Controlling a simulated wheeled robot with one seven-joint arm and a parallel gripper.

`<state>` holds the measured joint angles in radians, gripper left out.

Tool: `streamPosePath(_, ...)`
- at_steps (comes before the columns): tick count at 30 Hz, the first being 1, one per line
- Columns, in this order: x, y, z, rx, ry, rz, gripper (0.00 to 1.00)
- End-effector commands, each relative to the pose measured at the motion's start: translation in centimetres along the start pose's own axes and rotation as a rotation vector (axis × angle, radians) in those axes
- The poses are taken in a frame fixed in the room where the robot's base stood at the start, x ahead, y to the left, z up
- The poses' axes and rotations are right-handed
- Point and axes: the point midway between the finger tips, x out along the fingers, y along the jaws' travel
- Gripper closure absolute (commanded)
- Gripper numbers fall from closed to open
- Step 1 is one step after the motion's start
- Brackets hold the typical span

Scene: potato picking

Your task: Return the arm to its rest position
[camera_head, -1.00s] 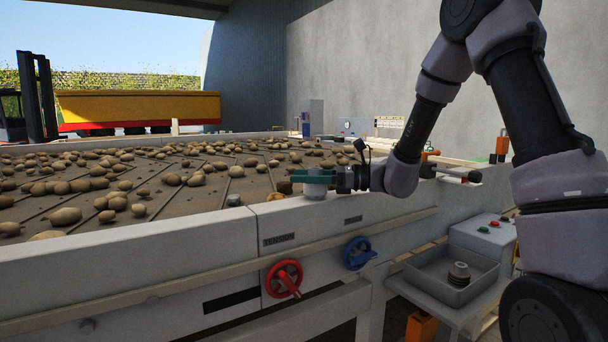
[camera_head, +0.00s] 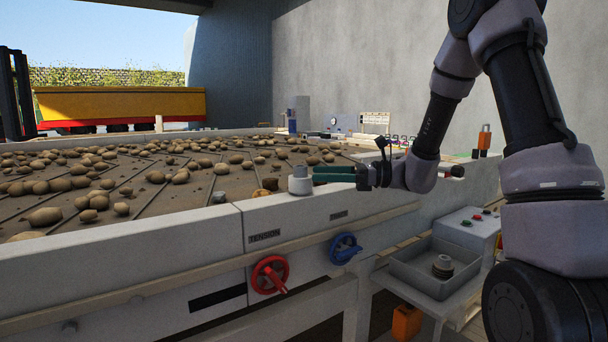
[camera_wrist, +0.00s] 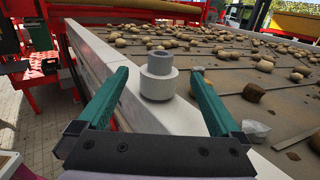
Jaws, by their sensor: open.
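My gripper (camera_head: 333,174) is open, with its two green fingers pointing left in the head view. It is just to the right of a pale grey stepped cylinder (camera_head: 300,182) that stands upright on the machine's edge rail (camera_head: 221,219). In the wrist view my gripper (camera_wrist: 160,92) has its fingers spread wide, and the cylinder (camera_wrist: 158,77) stands beyond and between their tips. The fingers do not touch it. My arm reaches down from the upper right of the head view.
A belt (camera_head: 150,205) with many scattered potatoes lies behind the rail. A red handwheel (camera_head: 270,275) and a blue handwheel (camera_head: 345,248) stick out from the front. A grey tray (camera_head: 425,268) holds stacked rings (camera_head: 442,266). A grey wall stands behind.

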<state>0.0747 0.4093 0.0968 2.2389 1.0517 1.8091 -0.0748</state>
Motion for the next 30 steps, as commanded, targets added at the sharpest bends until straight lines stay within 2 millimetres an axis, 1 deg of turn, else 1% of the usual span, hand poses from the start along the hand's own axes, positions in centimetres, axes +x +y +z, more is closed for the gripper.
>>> streamPosePath(1,-0.7,-0.1,0.0,0.0,0.001,-0.002,0.0)
streamPosePath(3,-1.4,-0.1,0.0,0.001,0.0,-0.002,0.0)
streamPosePath(6,-1.9,0.0,0.0,0.001,0.0,0.0,0.0)
streamPosePath(16,-2.1,0.0,0.0,-0.001,0.001,0.001,0.0)
streamPosePath(19,-2.0,0.7,0.3,-0.024,0.022,0.017,0.0)
streamPosePath(20,-2.0,1.1,0.5,-0.04,0.038,0.028,0.0)
streamPosePath(23,-2.1,3.5,1.3,-0.133,0.128,0.087,0.0)
streamPosePath(25,-2.5,5.8,1.8,-0.228,0.223,0.143,0.0)
streamPosePath(27,-3.3,8.2,2.1,-0.338,0.332,0.201,0.0)
streamPosePath(30,-4.9,11.1,2.2,-0.498,0.491,0.275,0.0)
